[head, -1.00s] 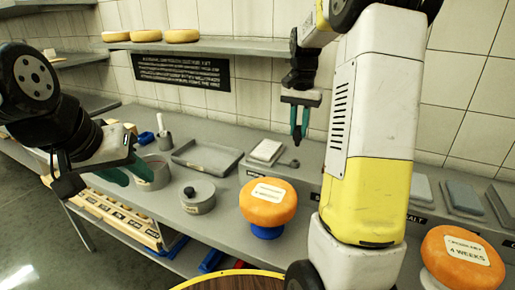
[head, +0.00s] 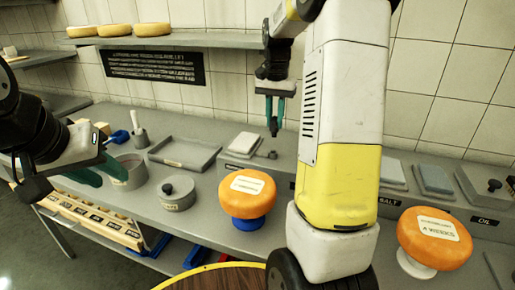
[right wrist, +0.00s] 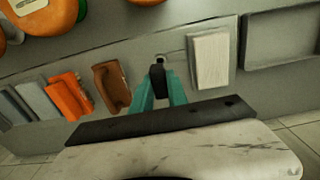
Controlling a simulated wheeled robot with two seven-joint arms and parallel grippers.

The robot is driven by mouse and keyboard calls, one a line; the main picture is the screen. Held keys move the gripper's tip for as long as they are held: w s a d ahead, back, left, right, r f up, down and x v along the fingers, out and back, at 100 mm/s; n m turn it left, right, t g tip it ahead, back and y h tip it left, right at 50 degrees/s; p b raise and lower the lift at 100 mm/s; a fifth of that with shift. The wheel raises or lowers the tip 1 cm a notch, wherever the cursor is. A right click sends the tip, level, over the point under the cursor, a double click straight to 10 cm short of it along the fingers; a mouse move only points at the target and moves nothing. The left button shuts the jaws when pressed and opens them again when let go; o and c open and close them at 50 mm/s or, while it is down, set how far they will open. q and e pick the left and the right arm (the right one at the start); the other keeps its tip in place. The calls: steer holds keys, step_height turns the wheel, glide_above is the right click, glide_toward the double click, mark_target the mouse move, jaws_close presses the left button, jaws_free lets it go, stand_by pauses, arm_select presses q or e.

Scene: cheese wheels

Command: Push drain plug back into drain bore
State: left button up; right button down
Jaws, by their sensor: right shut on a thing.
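My right gripper (head: 274,120) is shut on a small dark piece, which looks like the drain plug (head: 274,131). It hangs above the raised back ledge, near a small grey knob-like fitting (head: 272,155). In the right wrist view the dark plug (right wrist: 157,76) sits between the teal fingers (right wrist: 158,92), close in the picture to that fitting (right wrist: 160,58). I cannot make out a drain bore opening. My left gripper (head: 103,174) is open and empty, its teal fingers beside a grey pot (head: 128,184) at the left.
Another orange cheese (head: 434,238) is at the right. A pale block (head: 244,143) lies beside the fitting. A wooden round (head: 225,278) is in front.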

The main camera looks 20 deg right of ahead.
mark_target(274, 131)
steer(key=shift+f, duration=0.1)
stand_by(0.4)
steer(key=shift+f, duration=2.1)
steer(key=shift+f, duration=1.55)
steer(key=c, duration=1.2)
jaws_free()
steer(key=shift+c, duration=0.2)
step_height(274, 131, up, 7)
steer(key=shift+r, duration=0.35)
